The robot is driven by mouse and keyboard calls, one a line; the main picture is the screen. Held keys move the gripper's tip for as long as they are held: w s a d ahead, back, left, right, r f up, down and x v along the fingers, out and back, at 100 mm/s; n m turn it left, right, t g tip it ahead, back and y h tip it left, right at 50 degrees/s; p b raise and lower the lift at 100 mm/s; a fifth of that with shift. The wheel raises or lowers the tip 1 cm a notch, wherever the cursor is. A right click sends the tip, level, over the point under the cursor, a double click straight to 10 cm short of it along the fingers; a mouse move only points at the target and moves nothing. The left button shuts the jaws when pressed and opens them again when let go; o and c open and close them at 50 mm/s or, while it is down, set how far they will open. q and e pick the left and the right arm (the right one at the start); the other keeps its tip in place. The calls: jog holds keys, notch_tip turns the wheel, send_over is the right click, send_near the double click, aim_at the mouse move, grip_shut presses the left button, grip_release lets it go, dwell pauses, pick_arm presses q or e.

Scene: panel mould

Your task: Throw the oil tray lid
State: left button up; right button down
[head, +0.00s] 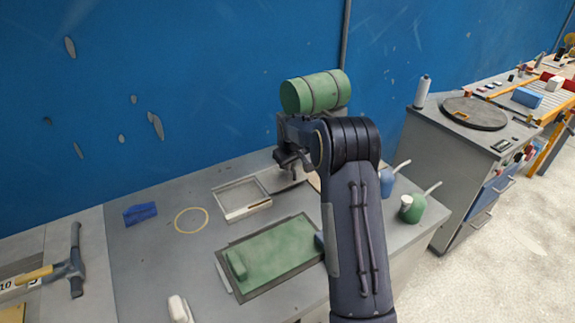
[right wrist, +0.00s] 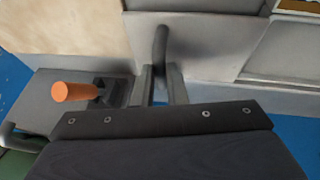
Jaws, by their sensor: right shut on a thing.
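My right gripper (head: 290,160) is above the back of the grey workbench, beside the green barrel's stand. In the right wrist view, its two fingers (right wrist: 164,85) are closed around a dark upright handle (right wrist: 161,45). The handle stands against a flat grey plate (right wrist: 205,35), which looks like the oil tray lid. In the head view a grey flat piece (head: 286,179) shows just below the gripper; the arm hides part of it. I cannot tell whether the plate is lifted or resting. My left gripper is not in view.
A shallow rectangular frame (head: 222,207) and a green panel (head: 270,252) lie on the bench. A blue can (head: 387,182) and a green can (head: 412,209) are right of my arm. An orange knob (right wrist: 75,92) shows in the wrist view.

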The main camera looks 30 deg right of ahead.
jog(key=shift+d+r, duration=0.1)
jog(key=shift+d, duration=0.15)
jog(key=c, duration=1.5)
grip_release()
jog(key=shift+d, duration=0.1)
jog(key=shift+o, duration=0.2)
jog(key=shift+s+r, duration=0.1)
jog(key=shift+r, duration=0.05)
jog(key=b+v, duration=0.1)
jog(key=v, duration=0.6)
jog(key=shift+r, duration=0.2)
jog(key=shift+s, duration=0.1)
